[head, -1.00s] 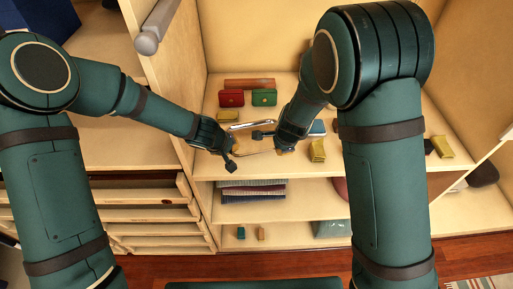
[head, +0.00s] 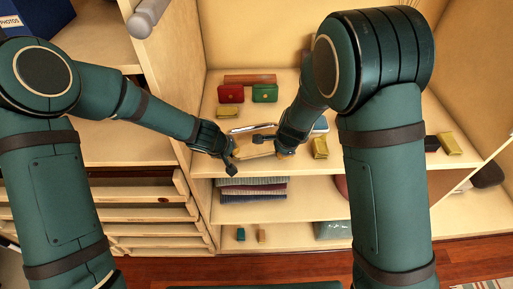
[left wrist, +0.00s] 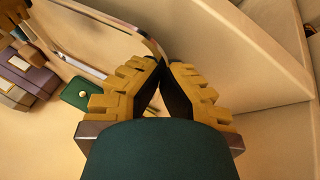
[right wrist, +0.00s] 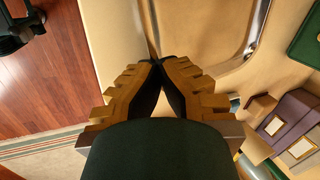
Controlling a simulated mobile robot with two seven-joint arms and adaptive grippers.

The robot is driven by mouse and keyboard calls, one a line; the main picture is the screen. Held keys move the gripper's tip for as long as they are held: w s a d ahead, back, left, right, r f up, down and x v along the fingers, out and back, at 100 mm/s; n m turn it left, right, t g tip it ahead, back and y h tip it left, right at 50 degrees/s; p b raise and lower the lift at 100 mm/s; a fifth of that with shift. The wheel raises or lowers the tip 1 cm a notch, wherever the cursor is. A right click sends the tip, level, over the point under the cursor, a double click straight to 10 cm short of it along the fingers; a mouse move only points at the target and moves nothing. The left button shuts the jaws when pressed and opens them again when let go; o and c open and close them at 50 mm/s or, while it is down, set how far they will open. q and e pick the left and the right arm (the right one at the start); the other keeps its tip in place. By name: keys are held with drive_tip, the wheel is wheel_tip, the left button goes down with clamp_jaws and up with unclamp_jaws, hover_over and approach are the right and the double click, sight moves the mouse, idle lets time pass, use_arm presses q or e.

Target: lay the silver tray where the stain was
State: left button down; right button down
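The silver tray (head: 250,142) is a shallow metal tray with a bright rim, at the front of the middle shelf (head: 355,160). Its mirror-like floor reflects the beige surroundings. My left gripper (head: 232,163) is at its left front; in the left wrist view the fingers close on the tray's rim (left wrist: 152,42). My right gripper (head: 284,151) is at its right side; in the right wrist view the fingers meet on the tray's edge (right wrist: 155,25). I cannot tell whether the tray touches the shelf. No stain shows; the tray and grippers cover part of the shelf.
A red purse (head: 231,93) and a green purse (head: 265,93) stand behind the tray, before a brown box (head: 250,79). Yellow boxes stand left (head: 228,112) and right (head: 320,148). Folded cloths (head: 250,188) lie on the shelf below. Right of my right arm, another yellow box (head: 448,144) stands.

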use_arm(q)
drive_tip(key=shift+d+f+b, duration=0.15)
drive_tip(key=shift+f+b, duration=0.25)
drive_tip(key=shift+f, duration=0.1)
use_arm(e)
drive_tip(key=shift+a+f, duration=0.15)
drive_tip(key=shift+f, duration=0.4)
use_arm(q)
drive_tip(key=c, duration=1.1)
unclamp_jaws()
drive_tip(key=shift+c, duration=0.2)
use_arm(e)
drive_tip(key=c, duration=1.1)
unclamp_jaws()
drive_tip(key=shift+c, duration=0.2)
drive_tip(key=shift+r, duration=0.1)
